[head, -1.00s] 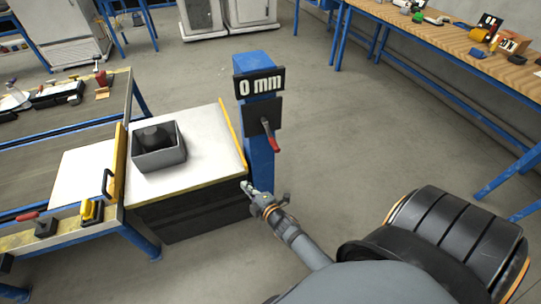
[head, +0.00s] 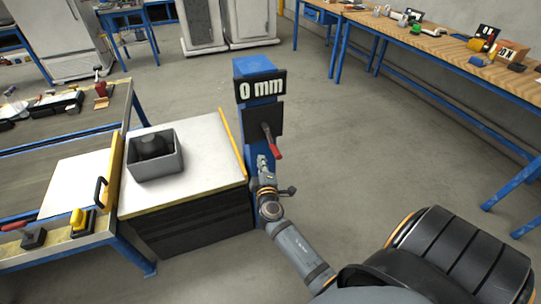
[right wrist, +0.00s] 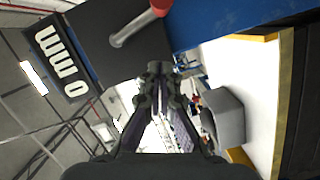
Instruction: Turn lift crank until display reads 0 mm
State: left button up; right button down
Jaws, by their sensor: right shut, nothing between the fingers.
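The display (head: 260,87) on the blue post (head: 254,66) reads "0 mm"; it also shows sideways in the right wrist view (right wrist: 62,62). Below it the lift crank (head: 272,142) hangs from a black plate, its red handle pointing down and slightly right. In the right wrist view the crank's metal arm (right wrist: 132,28) and red knob show at the top. My right gripper (head: 262,160) is shut and empty, just below and left of the red handle, apart from it. It also shows in the right wrist view (right wrist: 160,70). My left gripper is not in view.
A white-topped lift table (head: 205,150) with a grey bin (head: 155,165) holding a dark object stands left of the post. A blue-framed bench (head: 115,110) is further left. A wooden workbench (head: 440,40) runs along the right wall. The floor right of the post is clear.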

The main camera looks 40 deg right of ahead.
aim_at(273, 151)
jog(key=d, duration=0.1)
jog(key=w+d+f, duration=0.1)
jog(key=d, duration=0.1)
jog(key=w+d, duration=0.1)
jog(key=d, duration=0.1)
jog(key=shift+f, duration=0.4)
jog(key=shift+s+d+f+n+b, duration=0.1)
jog(key=shift+d+n+b, duration=0.15)
jog(key=shift+d+b, duration=0.1)
jog(key=shift+s+d+f+n+b, duration=0.1)
jog(key=shift+d+n+b, duration=0.15)
jog(key=shift+d+b, duration=0.1)
jog(key=shift+r, duration=0.1)
jog(key=shift+w, duration=0.1)
